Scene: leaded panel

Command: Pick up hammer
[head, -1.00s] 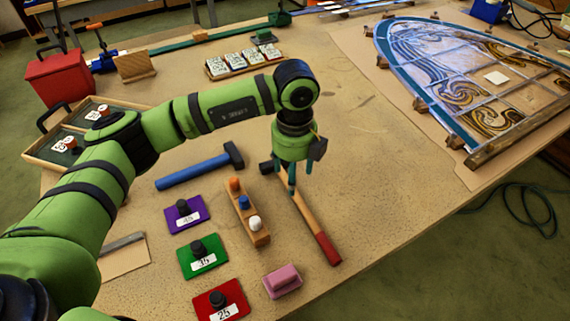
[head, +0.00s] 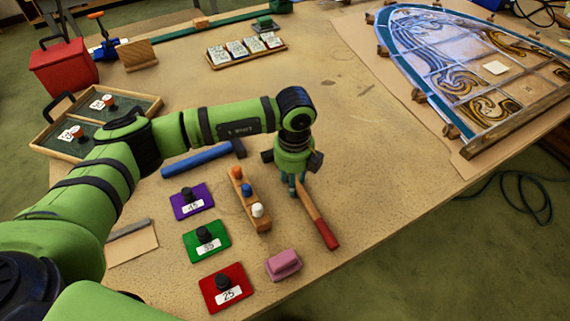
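A hammer with a wooden handle and red grip end (head: 319,219) lies on the workbench, right of center in the head view. My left gripper (head: 293,188) points down over its upper end and hides its head. The fingertips are at the handle's upper part; whether they touch or close on it I cannot tell. A second hammer with a blue handle (head: 197,160) lies to the left, its dark head partly behind my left arm. My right gripper is not in view.
A wooden block with colored pegs (head: 236,180) stands close left of my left gripper. Purple (head: 179,207), green (head: 190,245) and red (head: 210,291) plates and a pink block (head: 283,265) lie nearer. The leaded panel (head: 470,60) is at the back right. The bench's middle is clear.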

